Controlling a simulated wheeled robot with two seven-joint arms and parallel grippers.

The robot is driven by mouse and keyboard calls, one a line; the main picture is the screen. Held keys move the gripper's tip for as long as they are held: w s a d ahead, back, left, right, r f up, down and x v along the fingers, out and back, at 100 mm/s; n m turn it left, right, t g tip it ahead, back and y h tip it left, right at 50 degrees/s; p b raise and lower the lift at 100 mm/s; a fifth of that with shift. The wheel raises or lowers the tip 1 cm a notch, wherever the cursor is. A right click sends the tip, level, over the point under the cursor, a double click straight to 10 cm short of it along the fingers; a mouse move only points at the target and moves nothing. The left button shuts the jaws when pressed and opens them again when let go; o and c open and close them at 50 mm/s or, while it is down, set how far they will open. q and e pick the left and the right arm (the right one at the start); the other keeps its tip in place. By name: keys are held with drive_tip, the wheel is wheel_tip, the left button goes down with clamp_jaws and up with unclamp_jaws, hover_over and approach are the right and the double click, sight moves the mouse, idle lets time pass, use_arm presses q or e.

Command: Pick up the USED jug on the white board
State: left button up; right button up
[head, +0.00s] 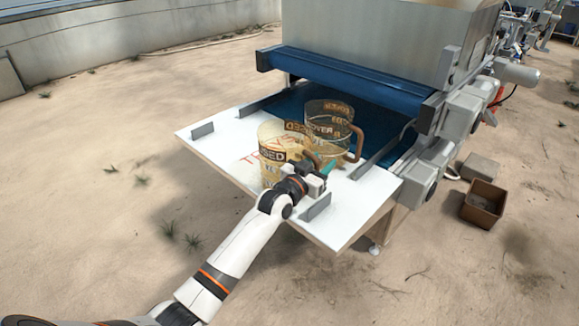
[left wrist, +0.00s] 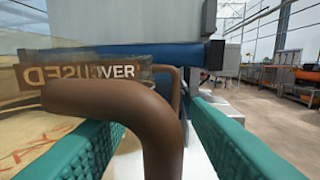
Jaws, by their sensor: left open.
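The USED jug (head: 268,150) is a clear, yellowish jug with a brown handle and a dark label. It stands upright on the white board (head: 223,146). A second clear jug (head: 322,112), with its own brown handle (head: 357,147), stands just behind it. My left gripper (head: 325,172) is at the handle side of the USED jug, low over the board. In the left wrist view the near brown handle (left wrist: 125,108) lies between the open teal fingers (left wrist: 160,140). Whether either finger touches it I cannot tell. My right gripper is not in view.
The board sits before a machine with a blue crossbar (head: 345,82) and a blue belt (head: 285,104). Small grey upright plates (head: 317,207) stand on the board near its edges. A brown box (head: 482,204) is on the sandy ground at right.

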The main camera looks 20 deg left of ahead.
use_arm(q)
clamp_jaws()
